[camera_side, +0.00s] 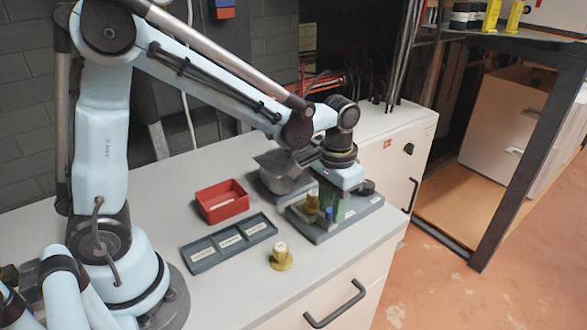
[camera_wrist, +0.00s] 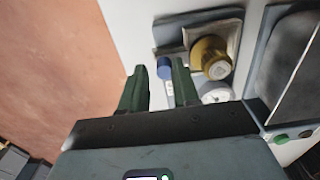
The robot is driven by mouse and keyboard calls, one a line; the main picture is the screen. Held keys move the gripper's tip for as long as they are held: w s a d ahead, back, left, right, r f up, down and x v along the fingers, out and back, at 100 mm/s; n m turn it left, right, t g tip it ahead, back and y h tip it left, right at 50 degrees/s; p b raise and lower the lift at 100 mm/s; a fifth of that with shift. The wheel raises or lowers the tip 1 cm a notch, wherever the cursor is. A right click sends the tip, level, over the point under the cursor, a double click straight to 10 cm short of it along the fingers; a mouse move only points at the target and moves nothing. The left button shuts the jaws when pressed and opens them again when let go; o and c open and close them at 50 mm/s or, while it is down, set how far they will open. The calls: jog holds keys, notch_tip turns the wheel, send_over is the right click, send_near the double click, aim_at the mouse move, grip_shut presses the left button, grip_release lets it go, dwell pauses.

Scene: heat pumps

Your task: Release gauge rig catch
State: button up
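The gauge rig has a dark grey base (camera_side: 322,236) at the right of the worktop. On it are a brass fitting (camera_side: 311,205) and a small blue-capped part (camera_side: 328,214), which may be the catch. In the wrist view the blue cap (camera_wrist: 165,68) lies just beyond the gap between the fingertips, with the brass fitting (camera_wrist: 208,55) and a partly hidden round white gauge face (camera_wrist: 215,92) to its right. My gripper (camera_wrist: 160,75) points down over the rig, its green fingers apart with nothing visible between them. Whether a finger touches the rig cannot be told.
A grey lidded unit (camera_side: 280,172) stands close behind the rig. A red bin (camera_side: 221,203), a labelled dark tray (camera_side: 205,254) and a yellow fitting with a pale top (camera_side: 281,258) are to the left. The front worktop is mostly clear; its right edge is near the rig.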

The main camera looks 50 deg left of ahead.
notch_tip(320, 180, up, 12)
dwell(0.6)
jog(key=shift+s+f, duration=0.1)
jog(key=t, duration=0.6)
send_near(328, 212)
jog(key=s+a+r, duration=0.1)
jog(key=s+a, duration=0.1)
jog(key=a, duration=0.2)
jog(key=shift+s+a+f+t, duration=0.2)
jog(key=shift+s+a+t, duration=0.2)
jog(key=shift+t, duration=0.2)
